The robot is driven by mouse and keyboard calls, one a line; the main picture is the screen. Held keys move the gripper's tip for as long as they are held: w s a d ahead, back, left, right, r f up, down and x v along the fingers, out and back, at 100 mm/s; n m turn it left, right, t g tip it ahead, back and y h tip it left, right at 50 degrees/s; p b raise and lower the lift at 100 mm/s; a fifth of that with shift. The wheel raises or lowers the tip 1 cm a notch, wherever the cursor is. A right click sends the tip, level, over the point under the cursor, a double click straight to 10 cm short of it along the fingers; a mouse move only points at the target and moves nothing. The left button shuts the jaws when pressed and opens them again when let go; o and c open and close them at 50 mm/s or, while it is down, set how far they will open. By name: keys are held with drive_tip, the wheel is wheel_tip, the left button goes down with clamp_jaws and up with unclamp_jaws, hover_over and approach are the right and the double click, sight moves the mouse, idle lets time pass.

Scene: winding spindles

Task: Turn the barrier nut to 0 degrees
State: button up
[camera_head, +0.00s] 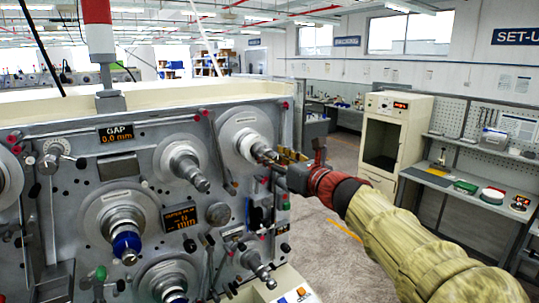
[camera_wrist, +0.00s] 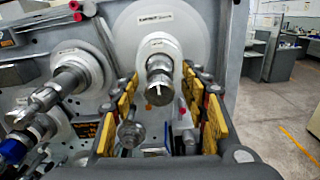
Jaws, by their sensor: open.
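The spindle with the barrier nut (camera_wrist: 160,92) sticks out of a large pale disc (camera_wrist: 150,32) at the machine's upper right. Its round metal end carries a pale mark; I cannot read its angle. In the head view the same disc (camera_head: 240,122) shows, with the nut (camera_head: 264,152) partly behind my fingers. My gripper (camera_head: 285,156) is open in front of the nut. In the wrist view its yellow-padded fingers (camera_wrist: 160,84) stand on both sides of the nut, with gaps visible. I cannot tell whether the tips reach past its end.
Another spindle (camera_head: 188,165) stands left of the nut, and a blue-ringed one (camera_head: 126,245) lower left. A black display (camera_head: 180,216) and several knobs crowd the panel below. Thin rods stand close to the disc. The floor (camera_head: 345,150) right of the machine is clear.

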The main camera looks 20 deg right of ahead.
drive_tip(key=shift+x, duration=0.95)
drive_tip(key=shift+c, duration=1.3)
drive_tip(key=c, duration=0.9)
